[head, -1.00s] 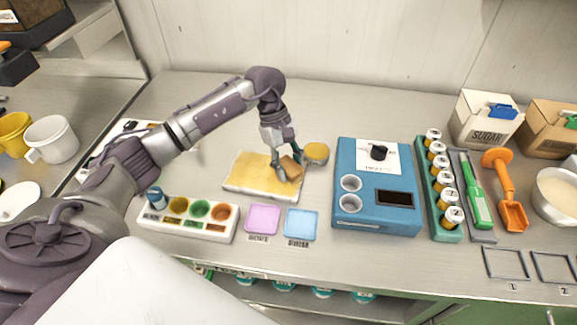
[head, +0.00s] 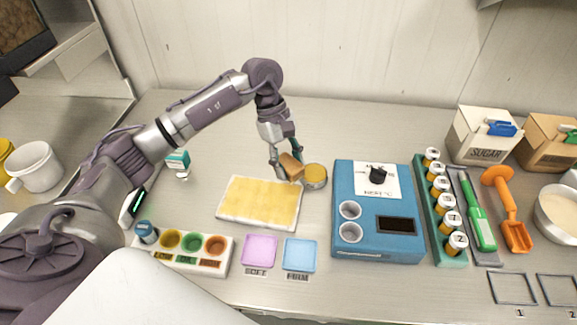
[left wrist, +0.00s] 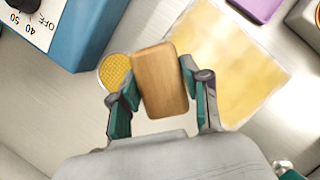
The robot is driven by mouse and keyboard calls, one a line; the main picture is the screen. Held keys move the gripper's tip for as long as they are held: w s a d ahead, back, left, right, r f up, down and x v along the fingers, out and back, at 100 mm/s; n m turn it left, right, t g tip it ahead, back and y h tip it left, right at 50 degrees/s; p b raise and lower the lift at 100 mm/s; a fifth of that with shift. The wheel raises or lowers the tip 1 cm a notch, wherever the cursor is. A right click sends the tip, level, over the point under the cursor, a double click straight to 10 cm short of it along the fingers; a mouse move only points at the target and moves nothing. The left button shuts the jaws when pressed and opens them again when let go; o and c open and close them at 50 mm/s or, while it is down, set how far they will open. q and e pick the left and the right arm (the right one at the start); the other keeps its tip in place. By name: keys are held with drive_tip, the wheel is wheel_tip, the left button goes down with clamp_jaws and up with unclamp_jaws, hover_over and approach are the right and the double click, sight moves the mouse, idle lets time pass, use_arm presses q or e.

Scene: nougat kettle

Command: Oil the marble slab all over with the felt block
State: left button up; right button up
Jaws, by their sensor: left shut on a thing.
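The marble slab (head: 260,203) lies flat on the counter, its top covered in a yellow film with a pale edge. It also shows in the left wrist view (left wrist: 235,65). My left gripper (head: 288,168) is shut on the felt block (head: 291,167), which shows a brown wooden back in the left wrist view (left wrist: 160,80). The block is just past the slab's far right corner, beside a round tin with a yellow top (head: 315,175). The block's underside is hidden. My right gripper is not in view.
A blue machine (head: 350,247) with a dial stands right of the tin. Pink (head: 259,251) and blue (head: 300,255) squares and a white holder with coloured wells (head: 217,267) lie in front of the slab.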

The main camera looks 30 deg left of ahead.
use_arm(q)
drive_tip(key=shift+w+a+r+p, duration=0.15)
drive_tip(key=shift+r+p, duration=0.1)
drive_tip(key=shift+r, duration=0.4)
drive_tip(key=shift+w+d+r+p, duration=0.1)
drive_tip(key=shift+r+p, duration=0.15)
drive_tip(key=shift+r, duration=0.35)
drive_tip(key=shift+s+r, duration=0.15)
drive_tip(key=shift+r, duration=0.35)
